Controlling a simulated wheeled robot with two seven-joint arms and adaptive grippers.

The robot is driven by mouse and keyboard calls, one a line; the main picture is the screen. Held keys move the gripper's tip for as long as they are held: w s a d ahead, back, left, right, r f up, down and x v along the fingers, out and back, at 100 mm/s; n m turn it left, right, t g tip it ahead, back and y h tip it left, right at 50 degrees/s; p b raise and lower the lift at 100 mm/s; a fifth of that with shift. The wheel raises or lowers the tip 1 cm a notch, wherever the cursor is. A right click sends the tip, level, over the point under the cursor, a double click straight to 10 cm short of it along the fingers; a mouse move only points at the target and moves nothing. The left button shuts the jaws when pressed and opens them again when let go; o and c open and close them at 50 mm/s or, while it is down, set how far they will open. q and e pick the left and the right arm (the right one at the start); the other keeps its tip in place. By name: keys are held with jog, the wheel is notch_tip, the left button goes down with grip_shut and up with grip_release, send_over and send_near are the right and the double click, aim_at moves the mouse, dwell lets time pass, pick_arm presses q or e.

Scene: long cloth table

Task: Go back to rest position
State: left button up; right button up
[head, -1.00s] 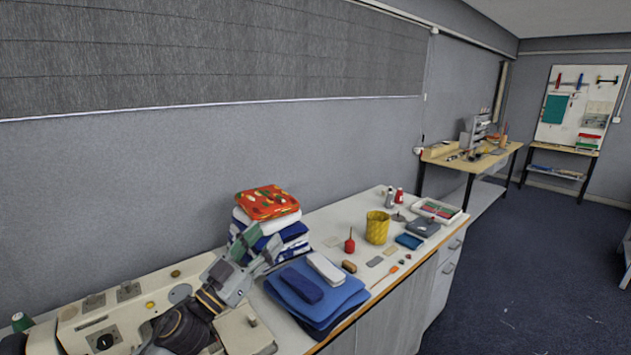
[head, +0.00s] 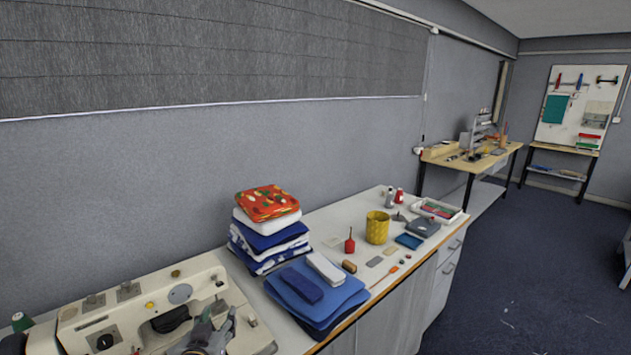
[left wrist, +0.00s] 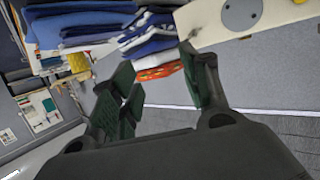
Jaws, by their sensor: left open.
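My left gripper (head: 215,333) is low at the bottom of the head view, in front of the cream sewing machine (head: 85,325). In the left wrist view my left gripper (left wrist: 160,85) has its two green-padded fingers apart, with nothing held between them. Beyond the fingers, the stack of folded cloths with a red patterned one (left wrist: 158,71) shows. In the head view the stack, topped by the red patterned cloth (head: 267,203), stands clear of the gripper. My right gripper does not show.
Blue folded cloths (head: 320,309) lie at the table's front edge, bearing a navy and a pale block. Farther along stand a yellow basket (head: 377,228), a red bottle (head: 349,241) and a tray (head: 437,210). The grey wall (head: 120,190) runs behind.

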pick_arm(q)
jog(key=s+d+f+m+g+h, duration=0.1)
jog(key=s+f+g, duration=0.4)
jog(key=s+f, duration=0.45)
jog(key=s+f+m+g, duration=0.1)
jog(key=s+f+g, duration=0.5)
jog(key=s, duration=0.6)
notch_tip(320, 180, down, 34)
jog(key=s+g, duration=0.1)
jog(key=s, duration=0.2)
jog(key=s+a+f, duration=0.2)
jog(key=s+f, duration=0.7)
jog(key=s, duration=0.2)
jog(key=s+a+f+m+g, duration=0.1)
jog(key=s+a+f, duration=0.1)
jog(key=s+f, duration=0.8)
jog(key=shift+s, duration=0.4)
